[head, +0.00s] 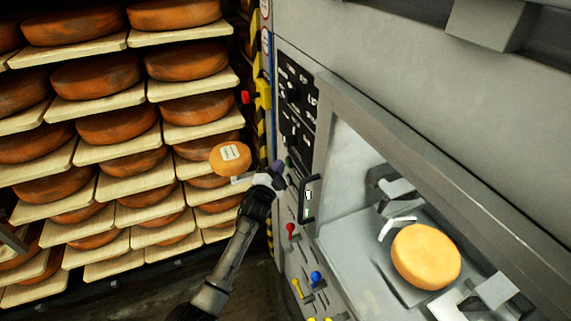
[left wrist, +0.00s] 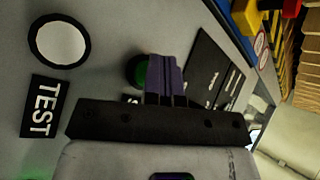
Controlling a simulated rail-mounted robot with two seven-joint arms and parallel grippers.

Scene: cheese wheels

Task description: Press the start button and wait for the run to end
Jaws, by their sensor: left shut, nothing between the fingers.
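The machine's control panel (head: 297,185) runs down the middle of the head view. My left gripper (head: 279,168) is at the panel's left edge, shut and empty. In the left wrist view its purple fingers (left wrist: 166,76) are together and overlap a green round button (left wrist: 134,72), hiding part of it. I cannot tell whether the fingertips touch the button. The button's own label is mostly hidden behind the fingers. A white round button (left wrist: 59,43) with a black rim sits beside a TEST label (left wrist: 44,107). My right gripper is not in view.
An orange cheese wheel (head: 425,256) lies inside the machine's open bay (head: 345,190). A red-and-yellow switch (head: 262,94) is on the machine's side. Red, blue and yellow controls sit lower on the panel. Shelves of cheese wheels (head: 115,125) fill the left.

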